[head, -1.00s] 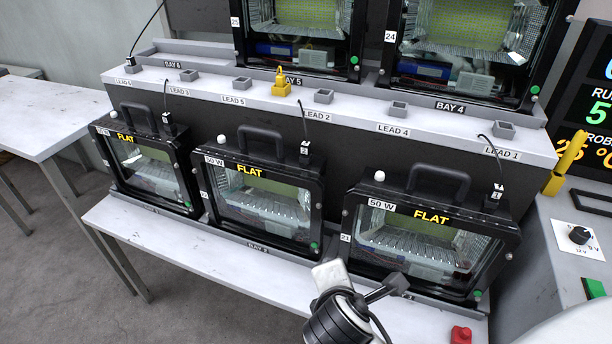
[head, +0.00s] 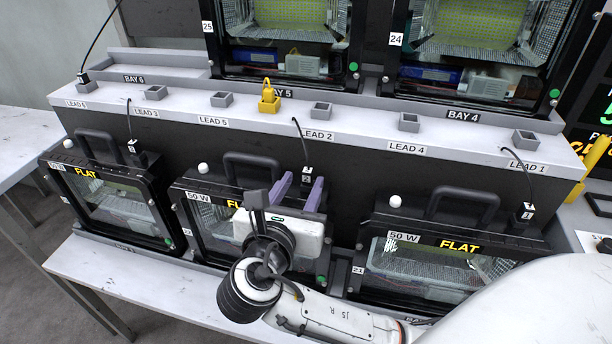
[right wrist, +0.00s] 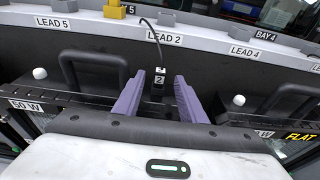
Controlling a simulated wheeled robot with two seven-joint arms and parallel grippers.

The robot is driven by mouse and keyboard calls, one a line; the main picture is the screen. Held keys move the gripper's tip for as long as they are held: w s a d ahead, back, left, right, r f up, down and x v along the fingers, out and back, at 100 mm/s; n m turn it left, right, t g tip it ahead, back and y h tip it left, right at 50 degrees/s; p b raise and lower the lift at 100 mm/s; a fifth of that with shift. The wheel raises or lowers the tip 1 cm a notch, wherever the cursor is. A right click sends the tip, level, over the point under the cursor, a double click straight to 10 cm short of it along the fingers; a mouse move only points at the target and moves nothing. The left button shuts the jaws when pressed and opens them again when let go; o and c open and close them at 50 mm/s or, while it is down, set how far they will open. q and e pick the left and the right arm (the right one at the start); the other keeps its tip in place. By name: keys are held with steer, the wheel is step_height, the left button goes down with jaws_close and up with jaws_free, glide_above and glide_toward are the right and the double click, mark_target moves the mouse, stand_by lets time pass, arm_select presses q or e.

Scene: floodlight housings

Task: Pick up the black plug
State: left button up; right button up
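A black plug marked 2 (head: 307,177) stands at the top right of the middle floodlight housing (head: 213,222), with a black cable rising to the LEAD 2 ledge. Similar black plugs marked 1 (head: 527,212) and 3 (head: 136,152) stand on the right and left housings. My right gripper (head: 299,187) is open and empty in front of the middle housing. In the right wrist view, plug 2 (right wrist: 159,80) shows between the purple finger tips, apart from both; whether it lies between them in depth I cannot tell. My left gripper is not in view.
A grey ledge (head: 358,132) with small sockets and a yellow plug (head: 268,93) runs behind the housings. Carry handles (head: 250,168) and white knobs (head: 203,169) stick up from the housing tops. More housings stand above; a yellow post (head: 590,160) is at right.

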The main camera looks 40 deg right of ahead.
mark_target(307, 178)
steer(key=x, duration=0.4)
steer(key=shift+w+d+f, duration=0.1)
steer(key=shift+d+f, duration=0.15)
steer(key=shift+f, duration=0.05)
steer(key=shift+w+d, duration=0.2)
steer(key=shift+w, duration=0.05)
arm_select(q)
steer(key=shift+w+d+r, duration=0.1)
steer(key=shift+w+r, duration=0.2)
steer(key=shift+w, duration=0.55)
arm_select(e)
steer(key=shift+c, duration=0.3)
steer(key=c, duration=0.7)
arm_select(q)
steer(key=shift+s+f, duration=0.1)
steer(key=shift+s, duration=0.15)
arm_select(e)
jaws_close()
